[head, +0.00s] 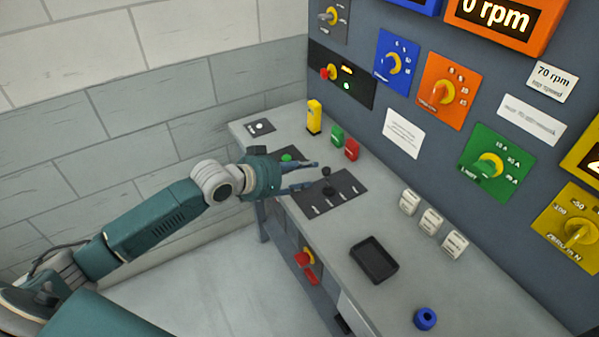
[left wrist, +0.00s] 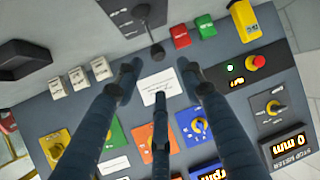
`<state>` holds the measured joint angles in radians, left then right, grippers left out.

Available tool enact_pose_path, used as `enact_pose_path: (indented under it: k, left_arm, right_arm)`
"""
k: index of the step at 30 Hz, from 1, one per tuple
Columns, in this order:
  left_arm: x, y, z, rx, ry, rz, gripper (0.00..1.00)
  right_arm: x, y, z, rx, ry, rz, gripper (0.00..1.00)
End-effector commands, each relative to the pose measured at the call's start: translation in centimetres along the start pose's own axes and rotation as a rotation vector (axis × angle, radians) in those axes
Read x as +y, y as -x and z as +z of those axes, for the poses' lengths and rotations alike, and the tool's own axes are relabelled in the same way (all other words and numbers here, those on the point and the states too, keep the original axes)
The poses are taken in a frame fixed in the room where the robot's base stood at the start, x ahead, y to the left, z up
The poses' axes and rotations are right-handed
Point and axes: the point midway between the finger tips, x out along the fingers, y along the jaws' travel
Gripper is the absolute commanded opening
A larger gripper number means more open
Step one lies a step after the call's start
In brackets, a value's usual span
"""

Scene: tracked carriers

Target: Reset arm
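My left gripper (head: 312,176) is over the console's desk, its fingers spread apart and nothing held between them. In the left wrist view its dark fingers (left wrist: 158,75) stand apart too. A black-knobbed lever (head: 326,172) on a dark plate (head: 345,195) is just beyond the fingertips in the head view. In the left wrist view the lever's knob (left wrist: 157,52) shows between two fingers, apart from them as far as I can tell. My left arm reaches in from the lower left. My right gripper is in neither view.
A dark tray (head: 374,260), a blue ring (head: 425,318) and white labelled blocks (head: 430,220) are on the desk. A yellow block (head: 314,116), a green block (head: 337,135) and a red block (head: 352,149) stand behind. The dial panel (head: 405,130) rises at the back; a brick wall (head: 130,110) is left.

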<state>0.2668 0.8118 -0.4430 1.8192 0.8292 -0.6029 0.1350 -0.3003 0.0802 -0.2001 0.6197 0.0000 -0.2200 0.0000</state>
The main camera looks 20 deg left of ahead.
Motion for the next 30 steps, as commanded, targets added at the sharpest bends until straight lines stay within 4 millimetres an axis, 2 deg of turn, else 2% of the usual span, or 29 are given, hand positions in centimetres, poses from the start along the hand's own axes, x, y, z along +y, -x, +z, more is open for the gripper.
enact_pose_path:
  k: [6, 18, 21, 23, 26, 29, 30]
  left_arm:
    - [0.1, 1.2, 0.0, -0.001, -0.001, 0.001, 0.39]
    - [0.1, 1.2, 0.0, 0.000, 0.000, 0.001, 0.39]
    - [0.7, 1.1, 0.6, -0.010, -0.003, 0.006, 0.39]
    - [1.9, 1.1, 1.9, -0.033, -0.007, 0.015, 0.39]
    - [5.4, 1.2, 5.8, -0.104, -0.022, 0.033, 0.39]
    - [9.9, 2.8, 11.2, -0.212, -0.037, 0.034, 0.39]
    - [11.3, 3.8, 13.3, -0.259, -0.039, 0.021, 0.39]
  right_arm:
    - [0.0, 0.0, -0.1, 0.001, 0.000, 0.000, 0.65]
    - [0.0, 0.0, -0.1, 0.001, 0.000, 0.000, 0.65]
    - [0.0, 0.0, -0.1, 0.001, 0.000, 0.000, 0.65]
    - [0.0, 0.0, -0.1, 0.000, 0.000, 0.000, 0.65]
    - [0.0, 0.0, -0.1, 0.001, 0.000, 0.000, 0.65]
    - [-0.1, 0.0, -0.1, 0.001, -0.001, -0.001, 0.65]
    - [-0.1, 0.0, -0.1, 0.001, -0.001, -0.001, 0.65]
